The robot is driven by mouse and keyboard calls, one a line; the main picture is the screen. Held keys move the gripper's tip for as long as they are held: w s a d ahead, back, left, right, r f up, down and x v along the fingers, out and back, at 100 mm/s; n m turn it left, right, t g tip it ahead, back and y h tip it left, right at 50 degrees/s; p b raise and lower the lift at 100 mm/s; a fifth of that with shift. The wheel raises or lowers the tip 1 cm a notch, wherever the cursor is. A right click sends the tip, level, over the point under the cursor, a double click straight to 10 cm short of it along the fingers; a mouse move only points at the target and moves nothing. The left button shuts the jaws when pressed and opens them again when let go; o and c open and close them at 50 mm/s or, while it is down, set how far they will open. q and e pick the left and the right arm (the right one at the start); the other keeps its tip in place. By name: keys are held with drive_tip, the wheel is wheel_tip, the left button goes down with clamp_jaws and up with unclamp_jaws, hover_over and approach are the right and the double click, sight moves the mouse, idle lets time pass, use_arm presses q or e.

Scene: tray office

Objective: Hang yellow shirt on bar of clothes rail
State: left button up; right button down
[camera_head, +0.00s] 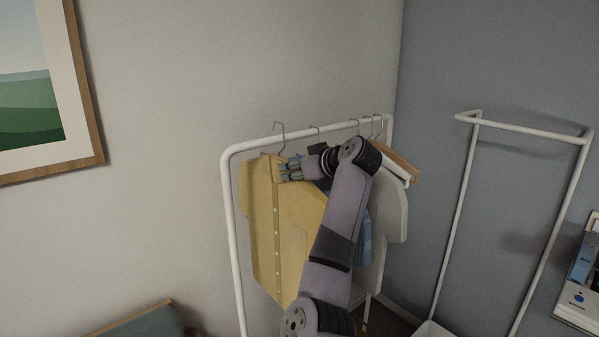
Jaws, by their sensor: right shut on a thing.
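The yellow shirt (268,225) is on a hanger at the left part of the white clothes rail (228,190). Its buttoned front faces me. The hanger's metal hook (279,128) stands up at the rail's bar (262,140); I cannot tell whether the bar carries its weight. My right gripper (288,171) is at the top of the yellow shirt, near the hanger's shoulder, and is shut on it. My right forearm hides part of the shirt and the clothes behind. My left gripper is not in view.
A blue garment (365,240) and a pale grey garment (394,215) hang farther right on the rail, partly behind my arm. An empty second white frame (520,129) stands at the right. A shelf with boxes (580,290) is at the right edge. A framed picture (85,90) hangs at left.

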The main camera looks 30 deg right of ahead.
drive_tip(key=shift+w+r, duration=0.15)
drive_tip(key=shift+w, duration=0.2)
drive_tip(key=shift+w+f+b, duration=0.1)
drive_tip(key=shift+f+b, duration=0.75)
drive_tip(key=shift+f, duration=0.6)
drive_tip(key=c, duration=1.3)
unclamp_jaws()
drive_tip(key=shift+a, duration=0.1)
drive_tip(key=shift+o, duration=0.5)
drive_tip(key=shift+f, duration=0.1)
drive_tip(key=v, duration=1.2)
